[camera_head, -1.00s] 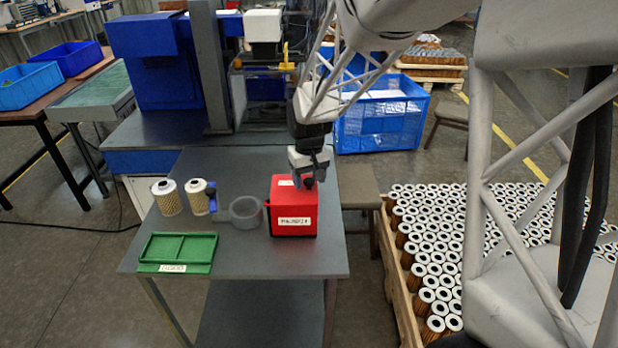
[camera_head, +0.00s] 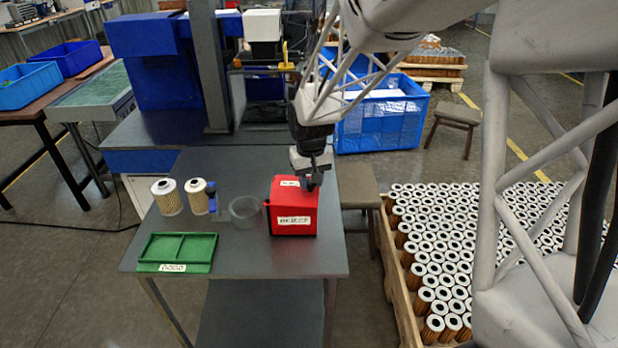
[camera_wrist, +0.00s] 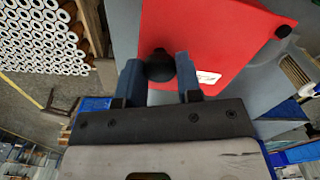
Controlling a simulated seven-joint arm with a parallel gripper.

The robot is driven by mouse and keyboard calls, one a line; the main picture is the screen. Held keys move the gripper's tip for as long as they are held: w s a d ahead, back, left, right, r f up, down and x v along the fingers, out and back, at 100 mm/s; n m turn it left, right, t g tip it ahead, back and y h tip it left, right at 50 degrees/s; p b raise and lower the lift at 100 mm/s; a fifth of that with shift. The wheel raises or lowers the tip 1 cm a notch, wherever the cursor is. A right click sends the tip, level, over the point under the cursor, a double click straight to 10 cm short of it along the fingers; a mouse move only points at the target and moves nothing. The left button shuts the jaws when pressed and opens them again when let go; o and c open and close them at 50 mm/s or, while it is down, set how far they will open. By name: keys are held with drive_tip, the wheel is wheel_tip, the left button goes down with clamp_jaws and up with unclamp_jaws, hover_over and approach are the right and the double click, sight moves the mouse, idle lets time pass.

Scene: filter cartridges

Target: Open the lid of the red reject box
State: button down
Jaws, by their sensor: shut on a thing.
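The red reject box (camera_head: 292,220) stands at the right of the grey table, with a white label on its front. Its lid (camera_head: 284,184) looks shut, lying on top of the box. My gripper (camera_head: 314,183) is over the right part of the lid. In the wrist view, the red lid (camera_wrist: 200,35) fills the upper middle, and its black knob (camera_wrist: 160,66) sits between the two blue-grey fingers of my gripper (camera_wrist: 160,80). My gripper is shut on this knob. The fingers hide part of the lid's near edge.
A clear round container (camera_head: 244,208) stands close left of the box. Two filter cartridges (camera_head: 167,197) and a blue object (camera_head: 212,198) stand further left. A green divided tray (camera_head: 178,236) lies at the table's front left. A crate of many cartridges (camera_head: 440,245) stands to the right.

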drive_tip(key=shift+s+d+m, duration=0.25)
drive_tip(key=shift+s+m, duration=0.35)
drive_tip(key=shift+s, duration=0.1)
drive_tip(key=s+a+m, duration=0.3)
drive_tip(key=s+m, duration=0.4)
drive_tip(key=m, duration=0.1)
drive_tip(key=s+a+m, duration=0.3)
drive_tip(key=s+m, duration=0.3)
drive_tip(key=m, duration=0.2)
drive_tip(key=shift+s+a, duration=0.3)
drive_tip(key=shift+s, duration=0.1)
drive_tip(key=c, duration=0.8)
unclamp_jaws()
